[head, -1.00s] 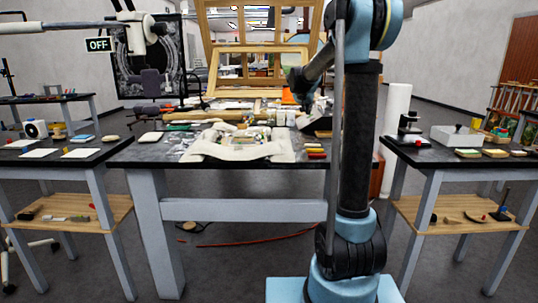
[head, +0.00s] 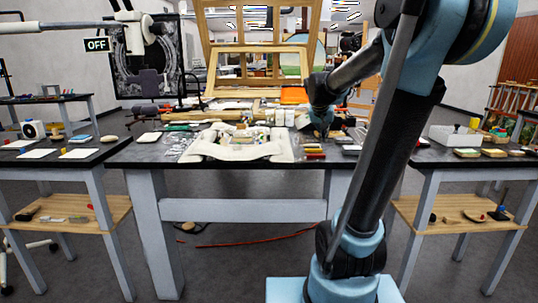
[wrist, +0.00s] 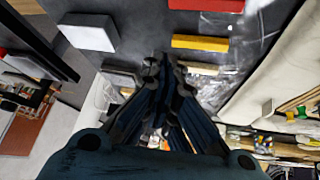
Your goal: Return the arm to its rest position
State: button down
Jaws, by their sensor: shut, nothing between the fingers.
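My gripper (head: 322,132) hangs over the right part of the main table, pointing down, just behind a row of small coloured blocks (head: 314,155). In the wrist view its dark fingers (wrist: 163,62) are together with nothing between them. The tips show over the black tabletop, near a yellow block (wrist: 200,43) and a red block (wrist: 207,4). My arm leans to the right across the table's right end and hides part of it. Whether the fingertips touch the table cannot be told.
A wooden easel frame (head: 255,65) rises at the back. A side table (head: 470,160) stands at right, another (head: 60,155) at left.

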jog(key=s+a+f+n+g+y, duration=0.1)
jog(key=s+f, duration=0.5)
jog(key=s, duration=0.4)
jog(key=s+a+f+n+g+y, duration=0.1)
jog(key=s+f, duration=0.5)
jog(key=s, duration=0.5)
jog(key=s+a+f+n+g+y, duration=0.1)
jog(key=s+f+g, duration=0.1)
jog(key=s+f, duration=0.5)
jog(key=s, duration=0.3)
jog(key=shift+s+n, duration=0.3)
jog(key=shift+s, duration=0.05)
jog(key=shift+a, duration=0.1)
